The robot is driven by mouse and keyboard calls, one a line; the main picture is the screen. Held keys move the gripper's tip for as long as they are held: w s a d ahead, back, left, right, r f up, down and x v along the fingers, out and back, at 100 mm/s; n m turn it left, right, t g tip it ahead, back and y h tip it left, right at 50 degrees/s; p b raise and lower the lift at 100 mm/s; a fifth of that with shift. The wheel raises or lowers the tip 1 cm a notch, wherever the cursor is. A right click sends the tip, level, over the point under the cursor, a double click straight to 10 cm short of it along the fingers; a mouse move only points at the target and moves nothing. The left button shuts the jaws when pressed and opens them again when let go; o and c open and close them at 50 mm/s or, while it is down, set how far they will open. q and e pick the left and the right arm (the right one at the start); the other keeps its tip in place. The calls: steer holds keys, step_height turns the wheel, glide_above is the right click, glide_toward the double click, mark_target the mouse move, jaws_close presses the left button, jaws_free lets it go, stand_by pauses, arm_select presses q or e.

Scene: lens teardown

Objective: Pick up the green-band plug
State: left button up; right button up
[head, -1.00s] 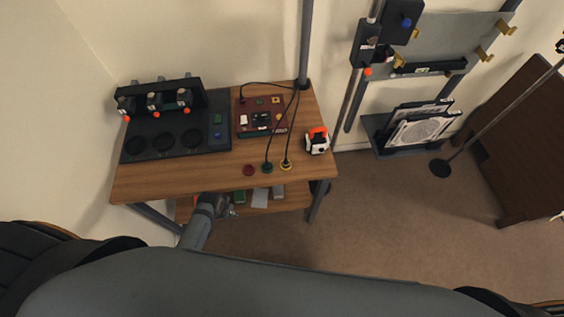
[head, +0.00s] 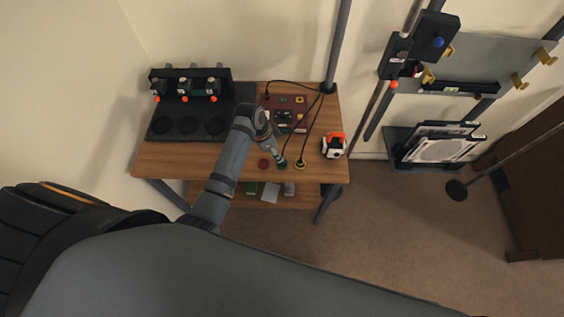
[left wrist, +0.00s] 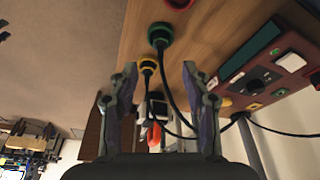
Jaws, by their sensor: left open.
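The green-band plug (head: 282,164) stands on the wooden table near its front edge, with a black cable. In the left wrist view the green-band plug (left wrist: 160,36) is beyond my fingertips, a little above the middle. My left gripper (head: 278,155) is over the table close to the plug. In its own view the left gripper (left wrist: 161,80) is open, with no plug between its fingers. A yellow-band plug (head: 300,164) stands to the right of the green one; it also shows in the wrist view (left wrist: 148,65). My right gripper is not in view.
A red-band piece (head: 264,163) sits left of the green plug. A dark red panel (head: 301,101) with buttons lies behind, partly hidden by my arm. A white and orange device (head: 333,147) stands at the right edge. Black cables (head: 313,120) run from the plugs across the table.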

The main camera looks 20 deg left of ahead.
mark_target(282, 163)
arm_select(q)
steer(key=x, duration=0.2)
steer(key=shift+w+f, duration=0.2)
steer(key=shift+f, duration=0.2)
steer(key=shift+s+d+f+p, duration=0.1)
steer(key=shift+d+f+p, duration=0.05)
steer(key=shift+f+p, duration=0.25)
steer(key=x, duration=0.4)
steer(key=shift+s, duration=0.1)
steer(key=shift+f, duration=0.25)
jaws_close()
steer(key=shift+r, duration=0.15)
